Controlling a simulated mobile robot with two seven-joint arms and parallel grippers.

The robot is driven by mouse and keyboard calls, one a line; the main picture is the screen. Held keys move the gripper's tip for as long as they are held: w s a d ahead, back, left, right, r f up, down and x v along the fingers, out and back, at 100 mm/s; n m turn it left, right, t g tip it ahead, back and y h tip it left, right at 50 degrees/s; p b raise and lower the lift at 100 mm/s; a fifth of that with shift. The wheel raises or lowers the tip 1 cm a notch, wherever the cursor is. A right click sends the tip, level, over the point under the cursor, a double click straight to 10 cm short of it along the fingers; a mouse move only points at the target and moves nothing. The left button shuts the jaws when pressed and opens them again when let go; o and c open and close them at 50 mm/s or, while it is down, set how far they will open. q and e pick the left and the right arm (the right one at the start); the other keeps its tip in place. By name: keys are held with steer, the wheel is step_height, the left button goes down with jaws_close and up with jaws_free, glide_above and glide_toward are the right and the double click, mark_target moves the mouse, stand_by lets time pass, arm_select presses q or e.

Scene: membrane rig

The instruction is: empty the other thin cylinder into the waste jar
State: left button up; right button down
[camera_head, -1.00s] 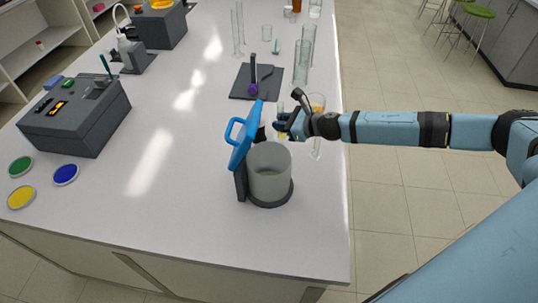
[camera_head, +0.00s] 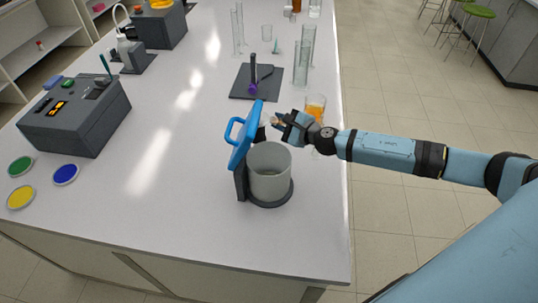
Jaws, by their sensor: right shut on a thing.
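The waste jar (camera_head: 269,178) is a grey, translucent jar on a dark round base. Its blue lid (camera_head: 240,140) stands open on the jar's left side. My right gripper (camera_head: 281,122) is shut, just above and behind the jar's mouth. Only a small pale end of what it holds shows at the fingers, seemingly a thin cylinder (camera_head: 275,121) tipped over. The fingers hide most of it, and I cannot tell whether liquid is inside. My left gripper is not in view.
An orange-filled beaker (camera_head: 316,104) stands just behind my right wrist. Tall glass cylinders (camera_head: 301,66) stand further back, beside a dark board (camera_head: 245,84). A grey device (camera_head: 75,118) and coloured dishes (camera_head: 65,174) are at left. The middle-left bench is clear.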

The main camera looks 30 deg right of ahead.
steer(key=shift+w+d+f+n+t, duration=0.25)
steer(key=shift+f+n+t, duration=0.15)
steer(key=shift+n, duration=0.4)
steer(key=shift+r, duration=0.1)
steer(key=shift+n, duration=0.4)
steer(key=shift+w+d+r+n+t+b, duration=0.1)
steer(key=shift+r+n+t+b, duration=0.05)
steer(key=shift+n+t+b, duration=0.2)
steer(key=shift+s+a+r+n+t+y+b, duration=0.3)
steer(key=shift+r+n+t+b, duration=0.2)
steer(key=shift+n+b, duration=0.6)
steer(key=shift+s+a+r, duration=0.1)
steer(key=shift+s+r, duration=0.05)
steer(key=shift+r, duration=0.3)
steer(key=shift+f+n+t+b, duration=0.3)
steer(key=shift+n+b, duration=0.65)
steer(key=shift+b, duration=1.05)
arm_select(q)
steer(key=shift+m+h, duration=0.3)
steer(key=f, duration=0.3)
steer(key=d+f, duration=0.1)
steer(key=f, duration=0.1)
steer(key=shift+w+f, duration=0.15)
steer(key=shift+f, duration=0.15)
arm_select(e)
steer(key=shift+r, duration=0.25)
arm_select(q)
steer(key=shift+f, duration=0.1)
arm_select(e)
steer(key=shift+n+y, duration=0.3)
